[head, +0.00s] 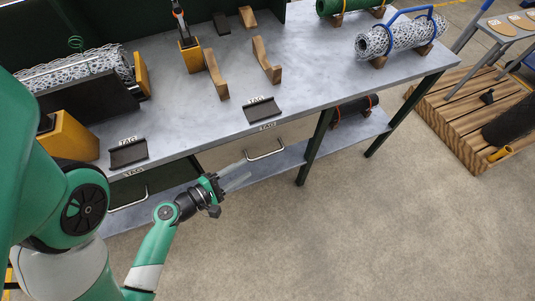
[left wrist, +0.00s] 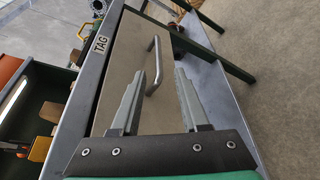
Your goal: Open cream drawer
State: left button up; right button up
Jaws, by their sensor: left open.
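The cream drawer (head: 225,155) is under the grey workbench. Its front looks flush under the bench edge, and it also shows in the left wrist view (left wrist: 122,65). Its metal bar handle (head: 265,152) shows in the left wrist view too (left wrist: 152,68), beyond the fingers. My left gripper (head: 236,176) is open and empty, in front of the drawer and to the left of the handle in the head view. The fingers look apart from the handle. My right gripper is in neither view.
A green drawer front with a bar handle (head: 128,201) is left of the cream drawer. A lower shelf (head: 282,165) and dark green bench legs (head: 316,147) are nearby. Mesh rolls, wooden cradles and black tag holders stand on the bench (head: 320,75). The floor (head: 350,230) in front is clear.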

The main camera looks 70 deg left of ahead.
aim_at(268, 154)
pick_arm(q)
jog(key=x, duration=0.3)
jog(key=p+x, duration=0.1)
jog(key=x, duration=0.2)
jog(key=p+x, duration=0.1)
jog(key=x, duration=0.2)
jog(key=shift+w+a+r, duration=0.1)
jog(key=shift+w+r, duration=0.2)
jog(key=shift+w, duration=0.1)
jog(key=shift+w+a+f, duration=0.15)
jog(key=shift+w+f, duration=0.05)
jog(key=shift+w, duration=0.2)
grip_shut()
dwell(0.5)
